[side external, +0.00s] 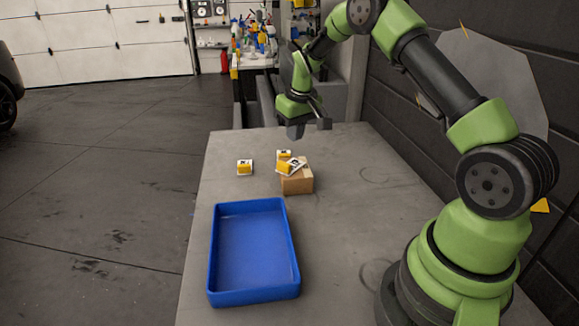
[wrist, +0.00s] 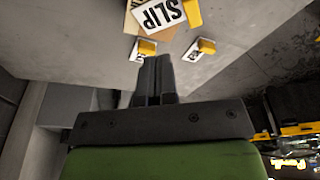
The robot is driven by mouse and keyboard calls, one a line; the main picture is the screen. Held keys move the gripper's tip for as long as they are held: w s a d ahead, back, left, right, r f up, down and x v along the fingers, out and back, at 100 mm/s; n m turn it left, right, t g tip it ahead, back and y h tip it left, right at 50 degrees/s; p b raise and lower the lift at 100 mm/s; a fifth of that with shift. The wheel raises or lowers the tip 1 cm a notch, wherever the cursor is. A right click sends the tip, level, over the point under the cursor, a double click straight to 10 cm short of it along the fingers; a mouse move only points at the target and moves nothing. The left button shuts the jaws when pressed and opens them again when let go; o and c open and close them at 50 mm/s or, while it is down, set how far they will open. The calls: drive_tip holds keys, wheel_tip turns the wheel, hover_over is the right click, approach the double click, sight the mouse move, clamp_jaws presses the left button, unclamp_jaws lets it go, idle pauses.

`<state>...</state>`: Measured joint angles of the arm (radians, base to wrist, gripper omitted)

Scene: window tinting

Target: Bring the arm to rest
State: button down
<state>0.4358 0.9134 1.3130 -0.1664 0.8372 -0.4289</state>
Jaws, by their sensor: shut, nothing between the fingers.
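My gripper (side external: 297,130) hangs at the far end of the grey table (side external: 340,230), above its surface, with nothing in it. In the wrist view its two dark fingers (wrist: 153,72) are together. All are apart from the gripper as far as the side view shows.
An empty blue tray (side external: 252,250) sits nearer the camera. The table's right side is mostly clear; a dark wall (side external: 400,130) runs alongside.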

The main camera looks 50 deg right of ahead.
drive_tip(key=shift+r, duration=0.15)
drive_tip(key=s+a+r+t, duration=0.1)
drive_tip(key=s+a+r, duration=0.4)
drive_tip(key=r, duration=0.4)
drive_tip(key=s+a+r+t, duration=0.2)
drive_tip(key=s+a+r, duration=0.2)
drive_tip(key=a+r, duration=0.35)
drive_tip(key=s+a+r+t+y, duration=0.1)
drive_tip(key=s+a, duration=0.3)
drive_tip(key=s, duration=0.3)
drive_tip(key=s+a+r+m+t+y, duration=0.1)
drive_tip(key=s+a, duration=0.2)
drive_tip(key=s, duration=0.5)
drive_tip(key=shift+s+a+y, duration=0.3)
drive_tip(key=shift+a, duration=0.1)
